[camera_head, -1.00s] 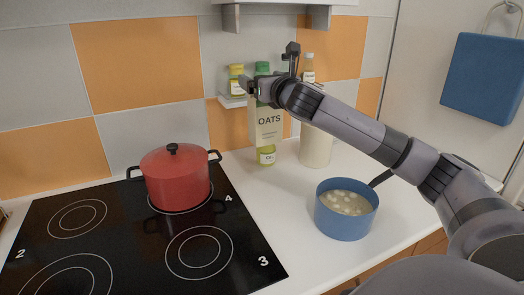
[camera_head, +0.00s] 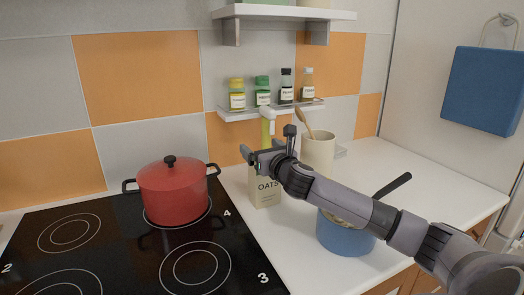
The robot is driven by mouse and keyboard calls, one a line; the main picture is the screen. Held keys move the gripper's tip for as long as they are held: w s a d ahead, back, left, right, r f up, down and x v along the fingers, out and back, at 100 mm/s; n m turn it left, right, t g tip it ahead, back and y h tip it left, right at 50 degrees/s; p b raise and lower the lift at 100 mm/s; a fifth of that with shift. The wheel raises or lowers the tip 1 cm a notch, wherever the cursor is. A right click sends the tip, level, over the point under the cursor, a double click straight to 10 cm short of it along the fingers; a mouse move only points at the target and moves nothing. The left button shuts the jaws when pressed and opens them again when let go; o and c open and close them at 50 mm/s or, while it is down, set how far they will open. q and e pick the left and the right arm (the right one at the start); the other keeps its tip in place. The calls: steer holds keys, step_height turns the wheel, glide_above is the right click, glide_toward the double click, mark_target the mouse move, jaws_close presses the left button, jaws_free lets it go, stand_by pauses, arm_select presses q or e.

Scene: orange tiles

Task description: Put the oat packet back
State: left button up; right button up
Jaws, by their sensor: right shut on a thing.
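The oat packet (camera_head: 267,192) is a pale upright box with "OATS" on its front. It is at the back of the white counter, right of the red pot. My right gripper (camera_head: 263,157) is at the top of the packet and shut on it. The gripper and wrist hide the packet's upper part. The packet's bottom is at or very close to the counter; I cannot tell if it touches. My left gripper is not in view.
An oil bottle (camera_head: 268,128) stands just behind the packet. A cream utensil crock (camera_head: 317,153) is to the right, a blue saucepan (camera_head: 345,239) in front, partly behind my arm. A red pot (camera_head: 173,192) sits on the hob. A spice shelf (camera_head: 240,115) and a higher shelf (camera_head: 283,13) are above.

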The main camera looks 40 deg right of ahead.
steer(key=shift+r, duration=0.15)
steer(key=o, duration=1.4)
steer(key=shift+f, duration=0.2)
steer(key=shift+r, duration=0.2)
steer(key=shift+s+f, duration=0.15)
steer(key=shift+s, duration=0.1)
steer(key=shift+b+v, duration=0.8)
steer(key=shift+v, duration=5)
